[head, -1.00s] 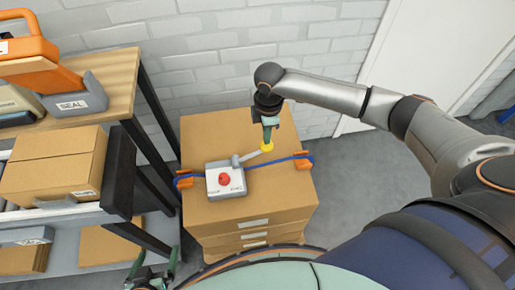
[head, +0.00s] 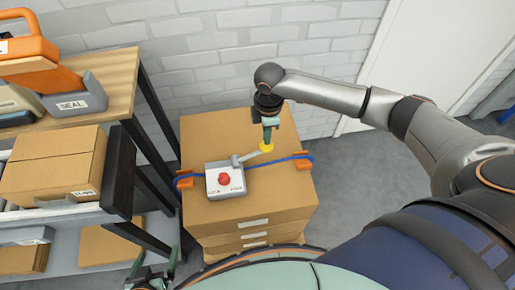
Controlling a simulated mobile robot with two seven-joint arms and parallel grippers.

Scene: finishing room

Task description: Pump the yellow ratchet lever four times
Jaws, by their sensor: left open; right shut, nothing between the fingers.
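The ratchet lever is a grey arm (head: 252,155) with a yellow knob (head: 267,147) at its end. It reaches up and right from a grey ratchet box (head: 226,181) with a red button (head: 224,180). The box lies on top of a cardboard box stack (head: 285,205), on a blue strap (head: 272,165). My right gripper (head: 267,139) points down with its shut fingertips at the yellow knob; whether they touch it I cannot tell. My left gripper (head: 152,272) is open at the bottom edge, partly cut off, away from the lever.
Orange corner guards (head: 303,165) hold the strap at the box edges. A wooden-topped bench (head: 112,68) with an orange tool (head: 35,55) and a grey SEAL holder (head: 77,98) stands left. A carton (head: 45,170) sits on the shelf below. A white brick wall (head: 210,50) is behind.

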